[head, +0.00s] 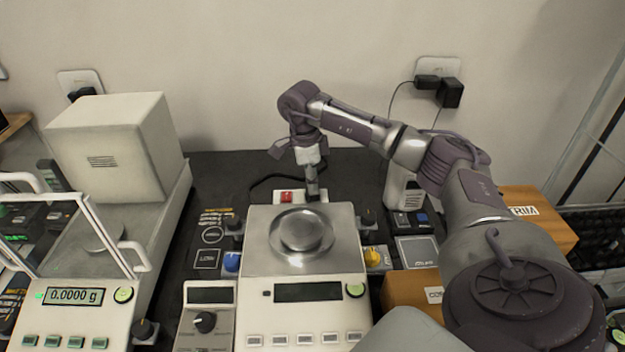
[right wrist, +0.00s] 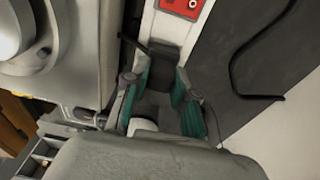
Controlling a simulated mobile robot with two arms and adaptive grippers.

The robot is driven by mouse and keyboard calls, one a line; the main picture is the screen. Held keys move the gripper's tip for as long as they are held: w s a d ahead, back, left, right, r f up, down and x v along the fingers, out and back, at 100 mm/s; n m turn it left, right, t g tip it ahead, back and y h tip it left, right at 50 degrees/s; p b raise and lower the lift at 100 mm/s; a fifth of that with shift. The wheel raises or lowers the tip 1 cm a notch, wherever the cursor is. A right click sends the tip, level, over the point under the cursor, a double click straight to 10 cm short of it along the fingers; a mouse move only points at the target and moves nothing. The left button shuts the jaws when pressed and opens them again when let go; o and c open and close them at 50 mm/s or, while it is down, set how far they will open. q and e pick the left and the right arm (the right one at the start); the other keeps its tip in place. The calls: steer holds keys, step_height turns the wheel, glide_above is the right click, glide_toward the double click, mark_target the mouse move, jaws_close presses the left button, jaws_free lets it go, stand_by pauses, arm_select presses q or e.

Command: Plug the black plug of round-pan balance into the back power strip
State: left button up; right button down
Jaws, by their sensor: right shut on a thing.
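The round-pan balance (head: 262,258) stands in the middle of the head view, with its round metal pan (head: 302,232) on top. The back power strip (head: 299,196) is a white strip with a red switch behind the balance; it also shows in the right wrist view (right wrist: 158,25). My right gripper (head: 313,193) reaches down over the strip, right of the red switch. In the right wrist view its green-padded fingers (right wrist: 165,98) are shut on the black plug (right wrist: 172,72). The plug is against or just above the strip; I cannot tell whether it is seated. My left gripper is out of view.
A larger balance with a glass shield (head: 85,235) stands at left. A dark cable (head: 262,183) curves over the black tabletop (head: 225,175) behind the round-pan balance. A wall outlet with black adapters (head: 450,92) is at back right. Cardboard boxes (head: 540,225) stand at right.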

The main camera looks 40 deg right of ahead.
steer(key=shift+f+b, duration=0.3)
steer(key=shift+f, duration=0.4)
steer(key=c, duration=0.9)
jaws_free()
steer(key=shift+o, duration=0.2)
step_height(320, 180, up, 12)
steer(key=a, duration=0.1)
steer(key=shift+w, duration=0.45)
steer(key=shift+a, duration=0.1)
